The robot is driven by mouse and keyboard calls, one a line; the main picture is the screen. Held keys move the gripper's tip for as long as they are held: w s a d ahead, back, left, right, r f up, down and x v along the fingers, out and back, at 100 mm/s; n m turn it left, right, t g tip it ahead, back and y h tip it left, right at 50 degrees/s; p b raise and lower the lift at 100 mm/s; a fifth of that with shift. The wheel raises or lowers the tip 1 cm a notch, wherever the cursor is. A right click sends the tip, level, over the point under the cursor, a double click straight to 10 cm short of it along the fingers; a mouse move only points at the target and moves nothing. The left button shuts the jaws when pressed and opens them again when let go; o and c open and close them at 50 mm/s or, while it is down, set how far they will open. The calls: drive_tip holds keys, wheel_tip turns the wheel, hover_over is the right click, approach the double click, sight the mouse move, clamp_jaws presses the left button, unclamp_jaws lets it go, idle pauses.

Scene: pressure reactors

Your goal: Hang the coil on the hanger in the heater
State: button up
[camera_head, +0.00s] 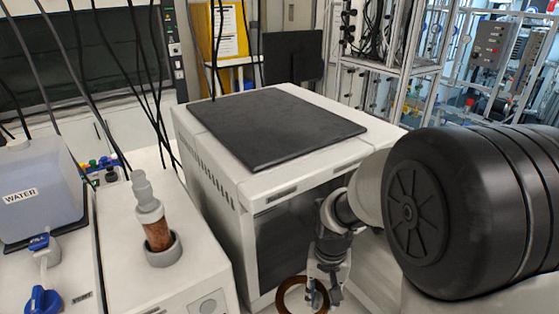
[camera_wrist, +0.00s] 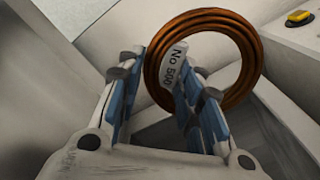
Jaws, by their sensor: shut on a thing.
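The coil (camera_wrist: 252,62) is a ring of copper-brown tubing with a white tag reading "No 500". My gripper (camera_wrist: 165,85) is shut on the tagged part of the coil in the wrist view. In the head view, my gripper (camera_head: 328,272) points down in front of the white heater (camera_head: 285,192), with the coil (camera_head: 281,298) hanging low at the picture's bottom edge. The heater is a white box with a dark front. The inside of the heater is dark in the head view, and I cannot make out the hanger.
A black slab (camera_head: 270,125) lies on the heater's top. To the left are a water container (camera_head: 38,190) and a white device with a brown-filled glass column (camera_head: 157,232). A metal rack (camera_head: 390,65) stands behind. A yellow button (camera_wrist: 299,18) shows in the wrist view.

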drive_tip(key=d+n, duration=0.1)
drive_tip(key=w+d+f, duration=0.1)
drive_tip(key=d+f+n, duration=0.1)
drive_tip(key=shift+w+d+f+n, duration=0.1)
drive_tip(key=shift+w+d+n, duration=0.2)
drive_tip(key=shift+d, duration=0.1)
drive_tip(key=s+a+r+m, duration=0.5)
drive_tip(key=a+r+m, duration=0.1)
drive_tip(key=a, duration=0.4)
drive_tip(key=shift+s+m, duration=0.35)
drive_tip(key=shift+m, duration=0.15)
drive_tip(key=shift+f, duration=0.1)
wheel_tip(320, 180, down, 19)
drive_tip(key=b, duration=0.5)
drive_tip(key=shift+f+b, duration=0.2)
drive_tip(key=shift+b, duration=0.2)
